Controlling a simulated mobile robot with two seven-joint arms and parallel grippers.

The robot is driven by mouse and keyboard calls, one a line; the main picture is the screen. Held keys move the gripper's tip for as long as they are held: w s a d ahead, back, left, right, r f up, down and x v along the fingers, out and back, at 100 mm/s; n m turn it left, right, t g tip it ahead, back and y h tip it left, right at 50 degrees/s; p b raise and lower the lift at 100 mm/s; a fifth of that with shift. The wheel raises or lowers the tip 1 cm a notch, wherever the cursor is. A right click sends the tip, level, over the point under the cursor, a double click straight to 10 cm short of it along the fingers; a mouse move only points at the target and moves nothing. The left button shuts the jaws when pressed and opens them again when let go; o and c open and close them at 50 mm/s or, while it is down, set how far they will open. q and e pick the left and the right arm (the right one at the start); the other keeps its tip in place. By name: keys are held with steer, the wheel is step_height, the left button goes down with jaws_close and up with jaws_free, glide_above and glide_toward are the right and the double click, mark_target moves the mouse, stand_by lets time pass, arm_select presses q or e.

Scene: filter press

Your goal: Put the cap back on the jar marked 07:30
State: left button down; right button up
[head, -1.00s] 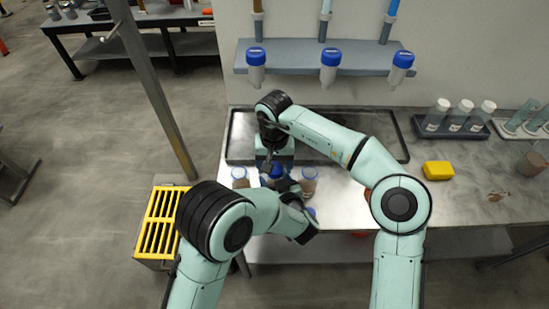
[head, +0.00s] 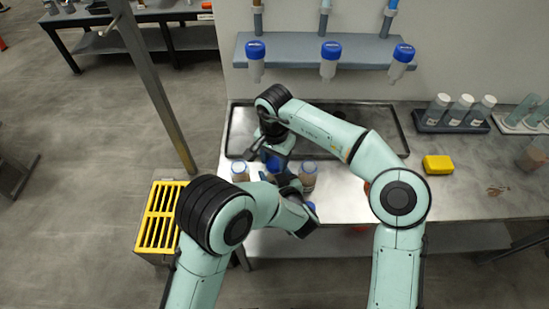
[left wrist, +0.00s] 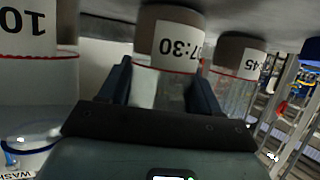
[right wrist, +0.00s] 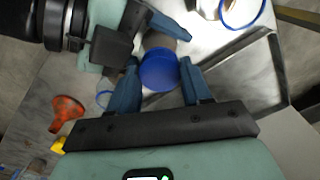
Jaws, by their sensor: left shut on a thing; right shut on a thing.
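The jar marked 07:30 (left wrist: 172,45) stands between the fingers of my left gripper (left wrist: 165,85), which is shut on it. Its label and brown contents show in the left wrist view. My right gripper (right wrist: 155,85) is shut on a blue cap (right wrist: 160,70), which is over the jar's mouth in the right wrist view. Whether the cap sits fully down on the rim cannot be told. In the head view the cap (head: 273,165) shows below my right wrist, and my left gripper (head: 287,184) is partly hidden by its arm.
Neighbouring jars stand close on the left (head: 240,171) and right (head: 308,176). A dark-rimmed tray (head: 395,135) lies behind. A yellow block (head: 438,165) and a rack of white-capped bottles (head: 455,125) are at right.

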steer(key=shift+a+m, duration=0.1)
steer(key=shift+m, duration=0.3)
steer(key=o, duration=1)
steer(key=shift+o, duration=0.9)
steer(key=shift+s, duration=0.1)
